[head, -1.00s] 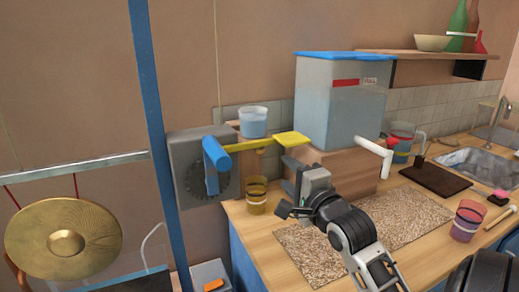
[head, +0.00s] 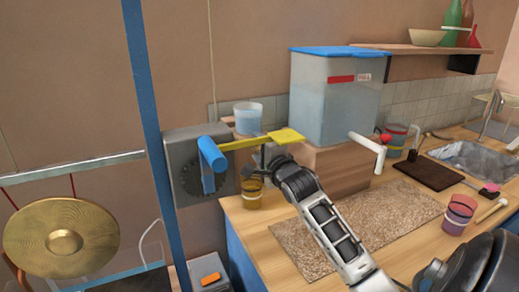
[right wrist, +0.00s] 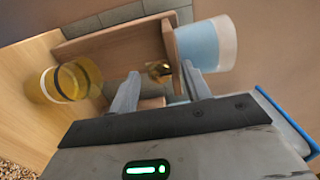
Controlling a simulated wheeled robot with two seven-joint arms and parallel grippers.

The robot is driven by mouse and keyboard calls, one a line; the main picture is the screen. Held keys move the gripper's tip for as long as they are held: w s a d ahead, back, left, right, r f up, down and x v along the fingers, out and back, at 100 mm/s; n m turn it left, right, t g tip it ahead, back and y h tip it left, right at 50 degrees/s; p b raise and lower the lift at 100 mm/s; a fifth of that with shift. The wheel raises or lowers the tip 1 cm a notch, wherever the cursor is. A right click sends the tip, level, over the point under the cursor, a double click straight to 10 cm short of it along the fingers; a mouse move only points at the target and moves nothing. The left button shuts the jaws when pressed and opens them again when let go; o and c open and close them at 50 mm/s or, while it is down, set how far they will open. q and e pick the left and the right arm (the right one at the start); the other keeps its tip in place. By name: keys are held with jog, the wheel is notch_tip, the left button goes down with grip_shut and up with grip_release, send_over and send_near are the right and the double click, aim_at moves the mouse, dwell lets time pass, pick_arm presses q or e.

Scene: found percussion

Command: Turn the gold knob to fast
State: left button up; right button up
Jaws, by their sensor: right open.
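The gold knob (right wrist: 158,69) shows in the right wrist view as a small shiny knob by a wooden panel. My right gripper (right wrist: 160,90) is open, its two fingers on either side of the knob in the picture. I cannot tell whether either finger touches it. In the head view my right gripper (head: 264,160) is beneath the yellow paddle (head: 288,136), and the gripper and arm hide the knob. No fast mark is readable. My left gripper is not in view.
A light-blue cup (head: 248,120) stands above and left of my right gripper, and a yellow cup (head: 251,195) below it. The water tank (head: 335,100) with a white tap (head: 367,142) stands at right.

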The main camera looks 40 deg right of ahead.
jog(key=c, duration=1)
